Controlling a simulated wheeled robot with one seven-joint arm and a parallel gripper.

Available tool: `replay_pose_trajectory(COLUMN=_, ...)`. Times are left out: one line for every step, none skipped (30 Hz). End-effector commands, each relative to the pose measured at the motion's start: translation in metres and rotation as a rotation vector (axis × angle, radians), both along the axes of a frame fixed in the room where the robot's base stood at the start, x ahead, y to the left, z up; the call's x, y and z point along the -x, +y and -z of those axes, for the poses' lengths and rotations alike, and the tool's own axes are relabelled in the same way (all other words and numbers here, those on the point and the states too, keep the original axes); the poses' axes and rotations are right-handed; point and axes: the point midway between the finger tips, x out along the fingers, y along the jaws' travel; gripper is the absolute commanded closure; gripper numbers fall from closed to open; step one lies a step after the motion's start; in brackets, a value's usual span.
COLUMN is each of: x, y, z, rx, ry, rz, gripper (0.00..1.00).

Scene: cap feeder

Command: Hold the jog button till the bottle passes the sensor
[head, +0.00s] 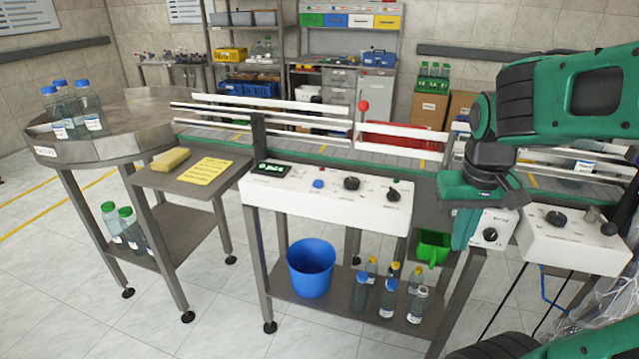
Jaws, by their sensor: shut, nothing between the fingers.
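A white control panel (325,205) stands in front of the conveyor (400,172). It carries a blue button (318,184), black knobs (351,183), and a small dark display (271,169); I cannot read which control is marked jog. My gripper (462,240) points down at the right, beyond the panel's right end and apart from the blue button. It is shut and empty. Blue-capped bottles (88,108) stand on the round metal table (110,150) at the left. A clear bottle (582,170) shows partly behind the rail at the far right. I cannot identify the sensor.
A second white control box (570,240) with a knob and lever is at the right. A red ball-topped post (363,106) rises by the rails. A side shelf holds a yellow sponge (170,159) and yellow card (206,170). A blue bucket (311,268) and several bottles stand below.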

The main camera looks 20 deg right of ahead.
Motion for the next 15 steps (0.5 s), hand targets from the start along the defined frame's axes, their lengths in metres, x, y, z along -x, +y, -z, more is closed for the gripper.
replay_pose_trajectory(x=-0.030, y=0.004, z=-0.007, rx=0.043, ry=-0.027, rz=-0.065, gripper=1.00)
replay_pose_trajectory(x=-0.048, y=0.006, z=-0.011, rx=0.069, ry=-0.045, rz=-0.102, gripper=1.00)
replay_pose_trajectory(x=-0.071, y=0.010, z=-0.017, rx=0.105, ry=-0.072, rz=-0.150, gripper=1.00)
replay_pose_trajectory(x=-0.088, y=0.014, z=-0.022, rx=0.132, ry=-0.092, rz=-0.183, gripper=1.00)
replay_pose_trajectory(x=-0.105, y=0.019, z=-0.026, rx=0.157, ry=-0.111, rz=-0.219, gripper=1.00)
replay_pose_trajectory(x=-0.127, y=0.027, z=-0.033, rx=0.190, ry=-0.138, rz=-0.265, gripper=1.00)
replay_pose_trajectory(x=-0.143, y=0.035, z=-0.038, rx=0.215, ry=-0.159, rz=-0.300, gripper=1.00)
replay_pose_trajectory(x=-0.158, y=0.043, z=-0.042, rx=0.240, ry=-0.179, rz=-0.333, gripper=1.00)
replay_pose_trajectory(x=-0.178, y=0.054, z=-0.048, rx=0.271, ry=-0.206, rz=-0.378, gripper=1.00)
replay_pose_trajectory(x=-0.193, y=0.064, z=-0.053, rx=0.294, ry=-0.229, rz=-0.410, gripper=1.00)
replay_pose_trajectory(x=-0.206, y=0.074, z=-0.058, rx=0.317, ry=-0.248, rz=-0.442, gripper=1.00)
replay_pose_trajectory(x=-0.223, y=0.088, z=-0.064, rx=0.345, ry=-0.275, rz=-0.482, gripper=1.00)
replay_pose_trajectory(x=-0.234, y=0.099, z=-0.069, rx=0.364, ry=-0.295, rz=-0.511, gripper=1.00)
replay_pose_trajectory(x=-0.245, y=0.110, z=-0.073, rx=0.384, ry=-0.313, rz=-0.540, gripper=1.00)
replay_pose_trajectory(x=-0.257, y=0.124, z=-0.078, rx=0.407, ry=-0.337, rz=-0.573, gripper=1.00)
